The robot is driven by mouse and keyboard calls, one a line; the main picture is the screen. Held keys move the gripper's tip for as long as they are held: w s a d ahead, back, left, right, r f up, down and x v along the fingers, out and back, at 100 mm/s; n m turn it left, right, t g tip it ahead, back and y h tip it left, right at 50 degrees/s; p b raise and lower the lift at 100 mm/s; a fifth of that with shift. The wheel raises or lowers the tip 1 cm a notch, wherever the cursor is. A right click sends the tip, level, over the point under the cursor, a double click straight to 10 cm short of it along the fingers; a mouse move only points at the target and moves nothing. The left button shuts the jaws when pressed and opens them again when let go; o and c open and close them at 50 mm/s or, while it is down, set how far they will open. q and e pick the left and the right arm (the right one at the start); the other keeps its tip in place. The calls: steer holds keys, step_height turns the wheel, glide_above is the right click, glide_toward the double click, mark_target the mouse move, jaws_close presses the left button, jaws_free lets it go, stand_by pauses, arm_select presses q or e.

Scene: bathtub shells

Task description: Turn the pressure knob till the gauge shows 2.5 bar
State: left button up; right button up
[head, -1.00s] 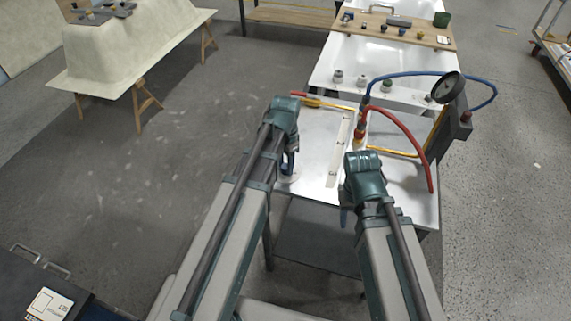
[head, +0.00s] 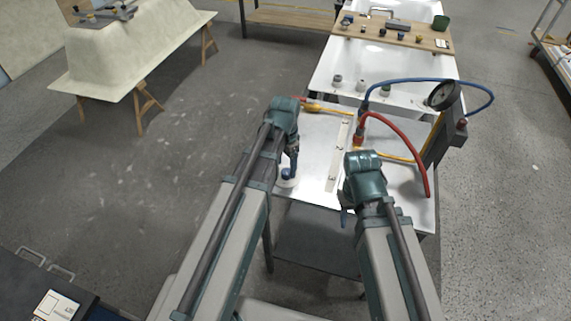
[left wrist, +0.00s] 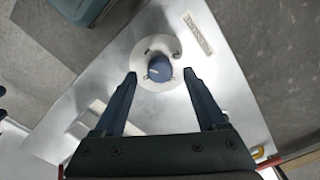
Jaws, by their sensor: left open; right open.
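The blue pressure knob (left wrist: 159,67) stands on a round pale base plate on the metal panel, and it also shows in the head view (head: 287,173). My left gripper (left wrist: 165,78) is open, with a finger on either side of the knob's near side and gaps to both. It appears in the head view above the knob (head: 294,152). The dark round gauge (head: 443,95) is mounted at the back right; its reading is too small to tell. My right gripper (head: 346,216) is over the panel's front right, mostly hidden by its arm.
A red hose (head: 405,143) and a blue hose (head: 425,80) arch over the right side of the metal table (head: 310,180). A pale strip (head: 338,155) lies mid-panel. A white tub (head: 390,65) stands behind. A pale shell (head: 130,65) is at the far left.

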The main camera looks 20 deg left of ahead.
mark_target(286, 172)
arm_select(q)
step_height(286, 172, up, 11)
steer(key=p, duration=1)
steer(key=shift+r, duration=0.15)
steer(key=s+d+f+n+y+b, duration=0.1)
steer(key=s+d+f+n+b, duration=0.2)
steer(key=s+d, duration=0.7)
steer(key=s, duration=0.4)
steer(key=shift+d+f, duration=0.3)
steer(key=shift+f, duration=0.05)
stand_by(2.0)
